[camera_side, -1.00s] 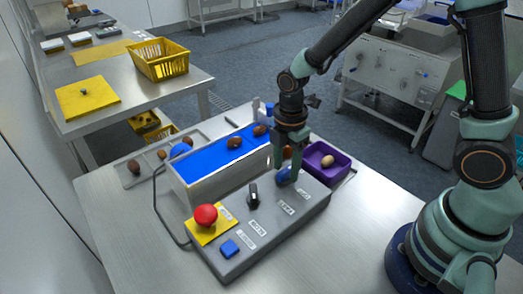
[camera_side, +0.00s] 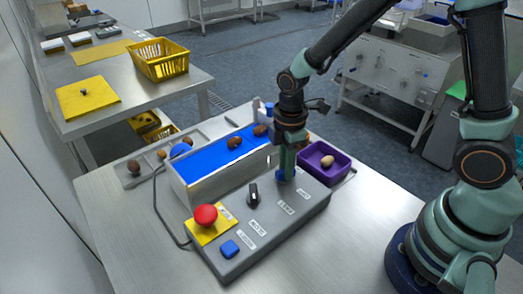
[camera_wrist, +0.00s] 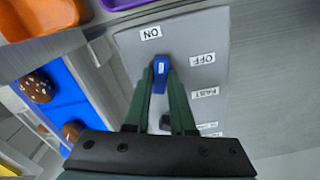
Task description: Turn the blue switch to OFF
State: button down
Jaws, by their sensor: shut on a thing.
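The blue switch (camera_wrist: 161,72) is a knob with a white mark, on the grey control box (camera_side: 262,235). My gripper (camera_wrist: 162,66) is shut on it, with one green finger on each side. In the wrist view the mark points up the picture, between the ON label (camera_wrist: 151,33) at upper left and the OFF label (camera_wrist: 203,59) at right. It does not point straight at OFF. In the side view my gripper (camera_side: 284,177) comes down upright over the switch and hides most of it.
A blue conveyor belt (camera_side: 210,158) with dates runs behind. A purple tray (camera_side: 338,174) holding a light brown item is close right of my gripper.

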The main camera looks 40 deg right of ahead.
jog(key=m, duration=1.4)
jog(key=shift+r, duration=0.1)
dwell(0.4)
jog(key=c, duration=0.8)
grip_release()
jog(key=shift+o, duration=0.2)
notch_tip(320, 180, up, 12)
